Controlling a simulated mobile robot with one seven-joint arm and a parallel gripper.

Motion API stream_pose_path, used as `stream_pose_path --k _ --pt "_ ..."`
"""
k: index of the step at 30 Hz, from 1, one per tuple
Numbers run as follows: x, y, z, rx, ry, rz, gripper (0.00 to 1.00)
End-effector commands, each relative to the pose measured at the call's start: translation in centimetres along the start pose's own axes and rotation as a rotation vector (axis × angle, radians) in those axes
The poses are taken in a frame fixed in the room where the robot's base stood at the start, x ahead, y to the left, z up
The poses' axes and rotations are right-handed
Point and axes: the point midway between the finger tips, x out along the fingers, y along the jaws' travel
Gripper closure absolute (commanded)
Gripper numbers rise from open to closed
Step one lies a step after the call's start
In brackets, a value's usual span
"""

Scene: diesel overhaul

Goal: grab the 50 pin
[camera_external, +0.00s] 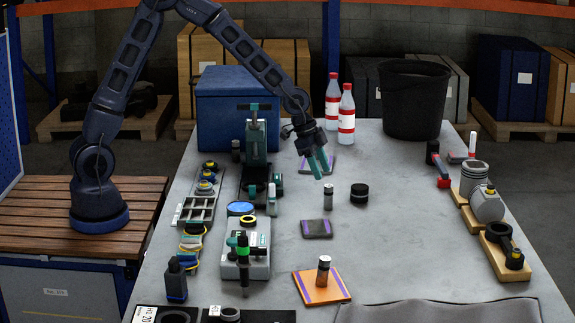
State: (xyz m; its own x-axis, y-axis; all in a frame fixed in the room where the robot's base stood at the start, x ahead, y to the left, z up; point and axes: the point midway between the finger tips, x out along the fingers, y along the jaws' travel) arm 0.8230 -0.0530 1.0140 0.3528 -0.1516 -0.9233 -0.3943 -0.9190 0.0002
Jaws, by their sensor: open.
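Two upright metal pins show in the external view, and I cannot read a 50 on either. One grey pin (328,197) stands on the bare table (410,225) near its middle. Another pin (323,271) stands on an orange pad (318,290) nearer the front. My gripper (321,166) is open, with teal fingers pointing down and slightly right. It hangs behind and above the grey pin, apart from it, and nothing shows between its fingers.
A black round part (359,194) sits right of the grey pin. A dark pad (316,229) lies in front. A green-handled fixture (245,255) stands left. Bottles (346,117) and a black bucket (414,98) are behind. The table's right middle is clear.

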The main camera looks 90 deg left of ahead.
Motion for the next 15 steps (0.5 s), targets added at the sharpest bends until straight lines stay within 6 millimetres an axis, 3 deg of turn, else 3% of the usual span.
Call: stream_pose_path --k 9,15 --pt "4.1 0.1 0.1 0.001 -0.004 0.002 0.49" --pt "5.3 0.0 0.1 0.000 -0.002 0.000 0.49"
